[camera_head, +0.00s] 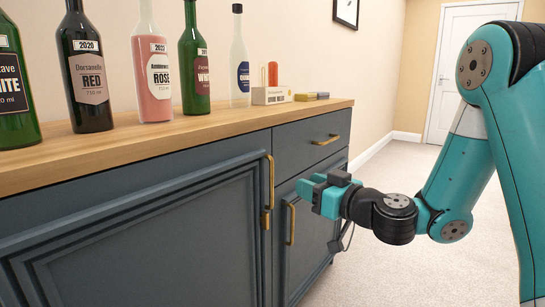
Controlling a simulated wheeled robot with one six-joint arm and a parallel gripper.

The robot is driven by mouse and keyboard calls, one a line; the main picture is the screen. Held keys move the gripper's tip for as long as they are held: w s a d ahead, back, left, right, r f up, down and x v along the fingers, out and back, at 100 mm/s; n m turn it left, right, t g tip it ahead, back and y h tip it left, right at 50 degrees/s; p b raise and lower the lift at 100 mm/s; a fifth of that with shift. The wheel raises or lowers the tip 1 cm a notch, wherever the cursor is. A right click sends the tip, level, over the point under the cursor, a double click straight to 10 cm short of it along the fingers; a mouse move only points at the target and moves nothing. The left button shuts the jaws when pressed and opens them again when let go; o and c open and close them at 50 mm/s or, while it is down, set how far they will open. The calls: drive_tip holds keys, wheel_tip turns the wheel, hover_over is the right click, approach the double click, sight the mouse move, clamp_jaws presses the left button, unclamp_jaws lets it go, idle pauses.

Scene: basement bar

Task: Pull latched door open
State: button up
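The blue-grey cabinet has a large left door (140,245) with a tall brass handle (270,183); a small brass piece sits at its lower end. A narrower right door (312,235) has its own upright brass handle (291,222). Both doors look closed. My gripper (308,188) is in front of the upper part of the right door, close to the top of that door's handle. I cannot tell whether it touches the handle. The fingers are seen from behind and partly hidden by the gripper body, so their opening is unclear.
Several bottles, including a pink rosé bottle (152,70), stand on the wooden top (120,145). A drawer (300,145) with a brass pull is above the right door. Pale floor (410,180) is clear toward a white door (470,60) at the back.

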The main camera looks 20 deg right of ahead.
sight(272, 170)
drive_tip(key=p+x, duration=0.5)
drive_tip(key=x, duration=0.7)
drive_tip(key=shift+w+a+f, duration=0.1)
drive_tip(key=shift+w+a, duration=0.1)
drive_tip(key=shift+w, duration=0.15)
drive_tip(key=shift+d, duration=0.1)
clamp_jaws()
